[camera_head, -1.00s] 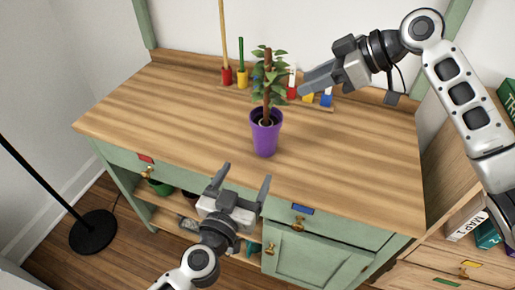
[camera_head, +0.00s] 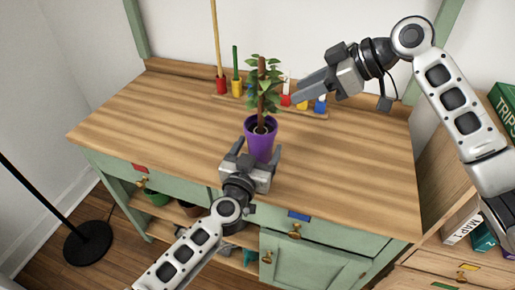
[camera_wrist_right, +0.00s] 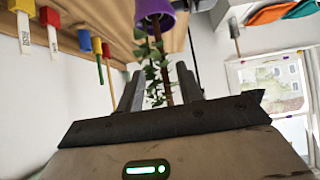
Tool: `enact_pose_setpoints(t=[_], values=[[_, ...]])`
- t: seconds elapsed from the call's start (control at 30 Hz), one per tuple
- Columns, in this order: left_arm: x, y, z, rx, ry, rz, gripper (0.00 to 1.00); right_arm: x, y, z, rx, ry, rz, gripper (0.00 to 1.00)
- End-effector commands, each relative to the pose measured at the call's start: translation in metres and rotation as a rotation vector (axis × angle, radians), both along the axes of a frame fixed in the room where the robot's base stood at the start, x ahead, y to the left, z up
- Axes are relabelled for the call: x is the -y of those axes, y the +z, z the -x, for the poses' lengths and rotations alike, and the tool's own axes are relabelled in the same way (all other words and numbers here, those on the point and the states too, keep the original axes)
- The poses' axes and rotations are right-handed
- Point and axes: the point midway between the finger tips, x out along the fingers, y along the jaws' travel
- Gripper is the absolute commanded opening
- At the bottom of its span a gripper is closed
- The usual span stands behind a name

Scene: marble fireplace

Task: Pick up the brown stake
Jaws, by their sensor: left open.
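The brown stake (camera_head: 262,68) stands upright in the purple pot (camera_head: 262,130), among the leaves of a green plant (camera_head: 253,98). It also shows in the right wrist view (camera_wrist_right: 166,68), beside the leaves. My left gripper (camera_head: 257,149) is open and empty at the near side of the pot, its fingers toward the pot's lower sides. I cannot tell whether they touch it. My right gripper (camera_head: 296,92) is right of the plant, pointing left toward the leaves. In the right wrist view its fingers (camera_wrist_right: 158,88) are apart, with plant and stake seen beyond the gap.
Behind the plant, a rack holds coloured pieces, including a red holder (camera_head: 221,86) with a tall tan stick (camera_head: 215,40) and a yellow holder (camera_head: 237,88) with a green stick. The wooden tabletop (camera_head: 350,165) is clear at left and right. Books (camera_head: 465,222) stand far right.

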Motion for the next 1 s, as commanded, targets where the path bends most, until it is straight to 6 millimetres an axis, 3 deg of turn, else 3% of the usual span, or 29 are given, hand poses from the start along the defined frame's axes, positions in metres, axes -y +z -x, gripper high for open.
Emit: enact_pose_setpoints(t=[0.07,0.2,0.27,0.43,0.57,0.8,1.0], values=[[0.000,0.000,0.000,0.000,0.000,0.000,0.74,0.000,0.000,0.000,0.000,0.000,0.000,0.36],[0.000,0.000,0.000,0.000,0.000,0.000,0.35,0.000,0.000,0.000,0.000,0.000,0.000,0.36],[0.000,0.000,0.000,0.000,0.000,0.000,0.21,0.000,0.000,0.000,0.000,0.000,0.000,0.36],[0.000,0.000,0.000,0.000,0.000,0.000,0.21,-0.002,-0.006,0.001,0.023,0.012,0.023,0.37],[0.000,0.000,0.000,0.000,0.000,-0.001,0.21,-0.010,-0.030,0.003,0.144,0.069,0.140,0.37],[0.000,0.000,0.000,0.000,0.000,-0.001,0.21,-0.037,-0.085,0.012,0.616,0.325,0.567,0.37],[0.000,0.000,0.000,0.000,0.000,-0.001,0.21,-0.059,-0.091,0.027,1.035,0.555,0.949,0.37]])
